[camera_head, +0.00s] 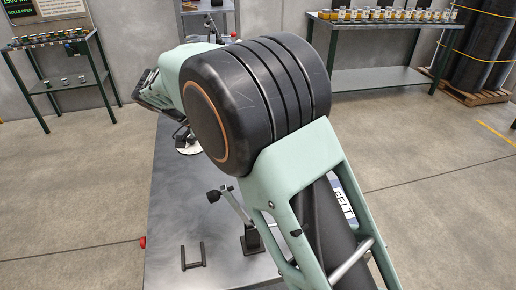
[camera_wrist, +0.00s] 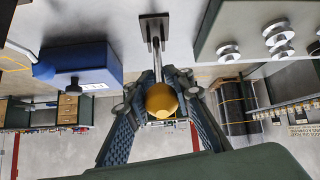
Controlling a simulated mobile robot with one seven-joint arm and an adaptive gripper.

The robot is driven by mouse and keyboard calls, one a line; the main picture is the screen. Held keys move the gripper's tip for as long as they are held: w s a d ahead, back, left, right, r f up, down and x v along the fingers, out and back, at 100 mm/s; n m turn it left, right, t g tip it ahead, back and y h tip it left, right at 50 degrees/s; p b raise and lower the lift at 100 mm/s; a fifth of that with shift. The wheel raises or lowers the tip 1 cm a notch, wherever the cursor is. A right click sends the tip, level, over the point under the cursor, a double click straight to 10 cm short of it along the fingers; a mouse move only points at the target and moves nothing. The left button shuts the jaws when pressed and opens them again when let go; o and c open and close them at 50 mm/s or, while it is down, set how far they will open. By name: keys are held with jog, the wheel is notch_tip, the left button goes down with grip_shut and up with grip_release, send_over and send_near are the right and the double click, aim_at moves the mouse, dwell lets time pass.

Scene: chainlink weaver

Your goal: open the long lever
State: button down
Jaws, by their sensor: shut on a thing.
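In the wrist view, a lever with a yellow ball knob (camera_wrist: 161,100) sits between the fingers of my gripper (camera_wrist: 160,88). Its thin metal rod (camera_wrist: 156,60) runs from the knob to a dark bracket on a grey plate (camera_wrist: 154,28) at the top of the picture. My gripper is shut on the knob, with one finger on each side. In the head view my own arm covers the middle, and neither the fingers nor the yellow knob can be made out there.
The head view shows a grey worktable (camera_head: 175,215) with a black-knobbed lever (camera_head: 249,236) and U-shaped handle (camera_head: 193,257). A red button (camera_head: 143,242) is at its left edge. The wrist view shows a blue box (camera_wrist: 82,66) and several metal discs (camera_wrist: 278,36). Side shelves stand apart with open floor between.

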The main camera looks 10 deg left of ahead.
jog(key=shift+a+f, duration=0.15)
dwell(0.3)
jog(key=c, duration=1.7)
grip_release()
jog(key=shift+o, duration=0.2)
jog(key=v, duration=1.2)
jog(key=shift+a, duration=0.2)
jog(key=shift+s+d+f, duration=0.1)
jog(key=shift+f, duration=0.1)
